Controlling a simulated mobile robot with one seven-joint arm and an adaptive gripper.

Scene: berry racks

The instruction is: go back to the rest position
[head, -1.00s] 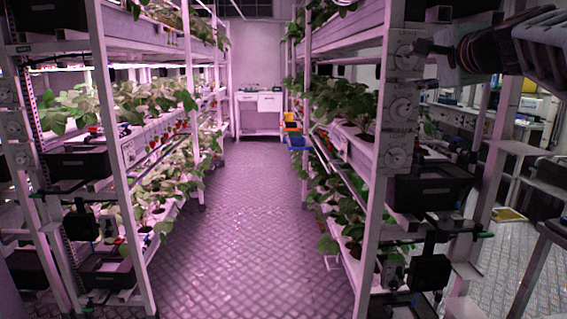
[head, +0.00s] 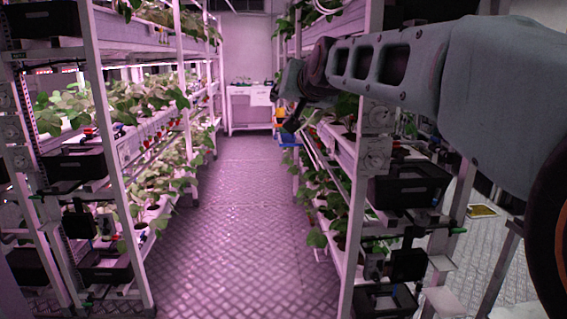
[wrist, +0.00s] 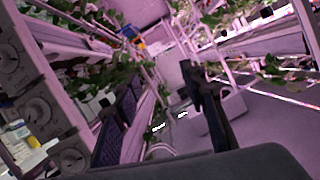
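My gripper (head: 291,122) shows small and dark in the head view, at the far end of my grey arm, in front of the right rack. No held object shows.
A left rack (head: 117,170) and a right rack (head: 360,215) with leafy plants line the aisle. The aisle floor (head: 235,230) is clear. A white cabinet (head: 247,112) stands at the back. Black boxes (head: 410,185) sit on the right rack's end.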

